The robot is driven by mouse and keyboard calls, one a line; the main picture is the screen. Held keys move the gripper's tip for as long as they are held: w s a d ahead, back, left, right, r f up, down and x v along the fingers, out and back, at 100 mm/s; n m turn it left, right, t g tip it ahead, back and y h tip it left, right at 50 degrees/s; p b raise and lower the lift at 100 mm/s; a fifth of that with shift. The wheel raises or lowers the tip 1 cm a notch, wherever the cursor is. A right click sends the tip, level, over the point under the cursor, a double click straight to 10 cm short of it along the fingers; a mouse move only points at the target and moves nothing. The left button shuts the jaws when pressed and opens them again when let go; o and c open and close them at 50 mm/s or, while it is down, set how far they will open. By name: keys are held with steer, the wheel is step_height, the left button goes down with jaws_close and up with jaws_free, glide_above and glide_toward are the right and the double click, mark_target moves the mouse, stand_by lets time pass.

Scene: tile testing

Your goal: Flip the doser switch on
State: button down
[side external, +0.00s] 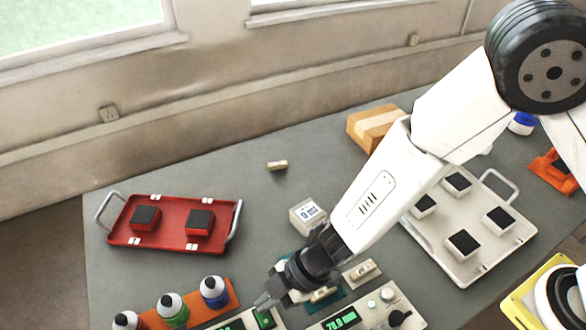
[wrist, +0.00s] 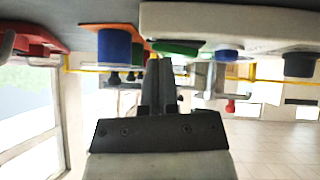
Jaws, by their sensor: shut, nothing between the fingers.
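A pale device with a green display (side external: 232,325) is cut off by the bottom edge of the side view. A green part (side external: 265,318) shows at its right end. I cannot tell for sure whether this is the doser or whether that part is its switch. My gripper (side external: 264,302) is shut and empty, its tips pointing down just above this green part; contact cannot be told. In the wrist view, which looks upside down, the shut fingers (wrist: 160,68) reach close to a green round part (wrist: 175,48) on a white device (wrist: 230,22).
A second device (side external: 375,312) with a green display and knobs stands right of my gripper. Several bottles (side external: 172,308) stand on an orange rack at left. A red tray (side external: 170,240), a white tray (side external: 490,245) and a small display box (side external: 307,215) lie behind.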

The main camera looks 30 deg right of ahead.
steer(key=shift+s, duration=0.2)
steer(key=shift+s+r, duration=0.1)
steer(key=shift+s, duration=0.5)
steer(key=shift+r, duration=0.1)
stand_by(0.3)
steer(key=shift+s+r, duration=0.15)
steer(key=shift+r, duration=0.85)
steer(key=shift+s+r, duration=0.15)
steer(key=shift+r, duration=0.75)
steer(key=v, duration=1)
